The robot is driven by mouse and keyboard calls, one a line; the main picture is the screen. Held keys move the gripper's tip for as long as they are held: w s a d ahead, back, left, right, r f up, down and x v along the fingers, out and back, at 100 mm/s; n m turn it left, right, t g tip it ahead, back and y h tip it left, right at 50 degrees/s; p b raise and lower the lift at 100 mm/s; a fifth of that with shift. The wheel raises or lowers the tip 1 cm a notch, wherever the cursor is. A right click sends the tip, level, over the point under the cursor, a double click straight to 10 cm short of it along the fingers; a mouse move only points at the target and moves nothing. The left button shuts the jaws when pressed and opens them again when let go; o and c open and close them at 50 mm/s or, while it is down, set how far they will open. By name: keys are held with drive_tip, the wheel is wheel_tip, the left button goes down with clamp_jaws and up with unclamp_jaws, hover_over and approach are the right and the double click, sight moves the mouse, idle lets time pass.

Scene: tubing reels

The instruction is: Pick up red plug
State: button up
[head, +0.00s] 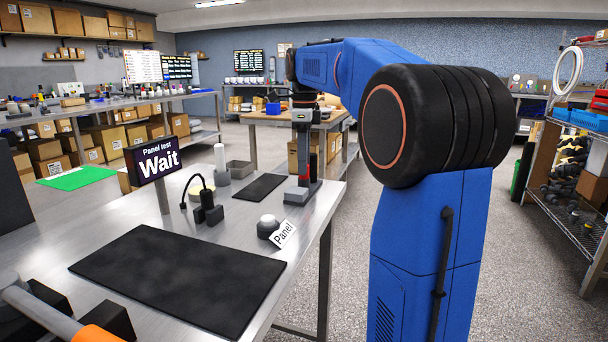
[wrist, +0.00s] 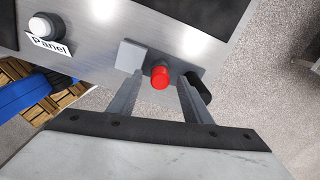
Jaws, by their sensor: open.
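The red plug (wrist: 160,76) shows in the wrist view as a small red round-ended piece by the table edge. A pale grey block (wrist: 131,56) sits just left of it. My gripper (wrist: 160,88) is open, with one finger on each side of the red plug in the picture. I cannot tell whether either finger touches it. In the head view my gripper is low over the right edge of the steel table, by a grey block (head: 297,194).
A black mat (head: 180,278) lies on the table, with a white-topped button (head: 268,223) and "Panel" label (head: 283,235) beside it. A smaller dark mat (head: 258,187) lies left of my gripper. A "Wait" sign (head: 157,160) stands behind. Open floor lies right of the table.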

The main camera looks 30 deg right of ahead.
drive_tip(key=shift+f, duration=1.05)
drive_tip(key=c, duration=1.1)
drive_tip(key=shift+c, duration=0.2)
wheel_tip(320, 180, up, 10)
drive_tip(key=shift+r, duration=0.1)
